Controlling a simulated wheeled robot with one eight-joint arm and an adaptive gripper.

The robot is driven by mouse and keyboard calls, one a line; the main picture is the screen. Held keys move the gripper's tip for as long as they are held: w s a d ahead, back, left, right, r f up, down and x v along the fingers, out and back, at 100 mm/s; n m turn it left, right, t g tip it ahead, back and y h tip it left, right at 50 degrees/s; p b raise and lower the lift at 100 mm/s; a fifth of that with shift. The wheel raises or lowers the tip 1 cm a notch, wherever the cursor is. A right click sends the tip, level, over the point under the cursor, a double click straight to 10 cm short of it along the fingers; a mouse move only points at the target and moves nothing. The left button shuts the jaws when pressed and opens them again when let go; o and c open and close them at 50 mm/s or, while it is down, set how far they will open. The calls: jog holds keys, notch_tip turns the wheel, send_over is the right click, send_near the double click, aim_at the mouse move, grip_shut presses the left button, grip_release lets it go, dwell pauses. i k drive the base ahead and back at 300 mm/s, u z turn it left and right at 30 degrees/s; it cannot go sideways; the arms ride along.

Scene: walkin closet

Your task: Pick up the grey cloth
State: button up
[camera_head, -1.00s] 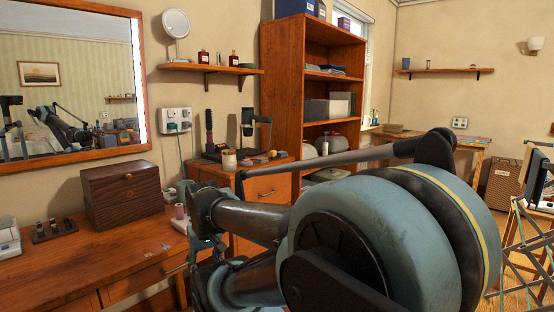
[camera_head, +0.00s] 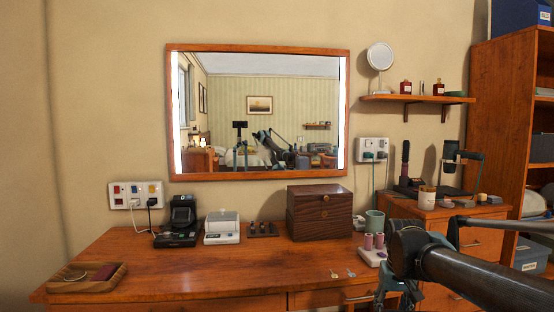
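I cannot make out a grey cloth for certain in the head view. A small part of some folded, greyish-blue fabric (camera_head: 545,92) shows on a bookcase shelf at the right edge, but I cannot tell if it is the cloth. My gripper (camera_head: 398,291) is at the lower right, pointing down in front of the desk's right end. Its lower part is cut off by the frame edge, so its fingers are not clear. No cloth is visible at it.
A drawer cabinet (camera_head: 484,238) and bookcase (camera_head: 497,105) stand right. The desk's front middle is mostly clear.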

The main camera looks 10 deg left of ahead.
aim_at(491, 199)
jog(key=z, duration=0.65)
jog(key=k, duration=0.8)
jog(key=z, duration=0.95)
jog(key=k, duration=0.55)
jog(key=z, duration=0.8)
jog(key=i, duration=1.9)
jog(key=u, duration=0.65)
jog(key=i, duration=0.8)
jog(key=u, duration=1)
jog(key=i, duration=0.45)
jog(key=u, duration=0.2)
